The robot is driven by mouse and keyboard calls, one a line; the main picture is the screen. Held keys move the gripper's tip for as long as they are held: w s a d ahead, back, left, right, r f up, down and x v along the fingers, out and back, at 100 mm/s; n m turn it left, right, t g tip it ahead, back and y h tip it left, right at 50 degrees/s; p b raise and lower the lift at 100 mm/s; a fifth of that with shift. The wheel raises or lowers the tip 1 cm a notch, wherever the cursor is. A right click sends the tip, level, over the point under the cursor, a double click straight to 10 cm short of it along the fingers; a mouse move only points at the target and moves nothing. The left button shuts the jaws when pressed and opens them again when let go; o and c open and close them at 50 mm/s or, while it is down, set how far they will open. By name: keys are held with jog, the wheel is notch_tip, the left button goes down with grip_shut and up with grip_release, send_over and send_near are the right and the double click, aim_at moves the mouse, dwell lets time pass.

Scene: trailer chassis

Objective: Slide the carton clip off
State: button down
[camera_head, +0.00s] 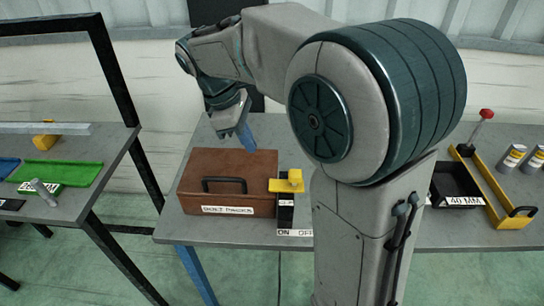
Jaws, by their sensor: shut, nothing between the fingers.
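The brown carton (228,180) stands on the grey table, with a black handle and a white label on its front. A yellow piece (288,183) with a raised knob sits at the carton's right edge. It may be the carton clip, but I cannot tell for certain. It overlaps the carton's side in the picture, and whether it touches the carton is unclear. My gripper (241,138) is above the back of the carton, to the left of and higher than the yellow piece. It is shut and empty, pointing down.
A black upright part (285,214) with an ON/OFF label is below the yellow piece. A black tray (457,185), a yellow frame with a red-knobbed lever (486,114) and cans (512,156) are at right. Another table with a green tray (62,174) stands left. My arm hides the table's middle.

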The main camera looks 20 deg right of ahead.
jog(key=shift+w+a+r+n, duration=0.1)
jog(key=shift+w+a+n, duration=0.25)
jog(key=shift+w+n, duration=0.2)
send_near(279, 185)
jog(key=f, duration=0.1)
jog(key=a+f, duration=0.1)
jog(key=f, duration=0.1)
jog(key=shift+w, duration=0.2)
jog(key=d, duration=0.1)
jog(key=s+d, duration=0.1)
jog(key=d, duration=0.1)
jog(key=shift+d+f+p, duration=0.15)
jog(key=shift+p, duration=0.25)
jog(key=shift+s+d, duration=0.1)
jog(key=shift+d, duration=0.3)
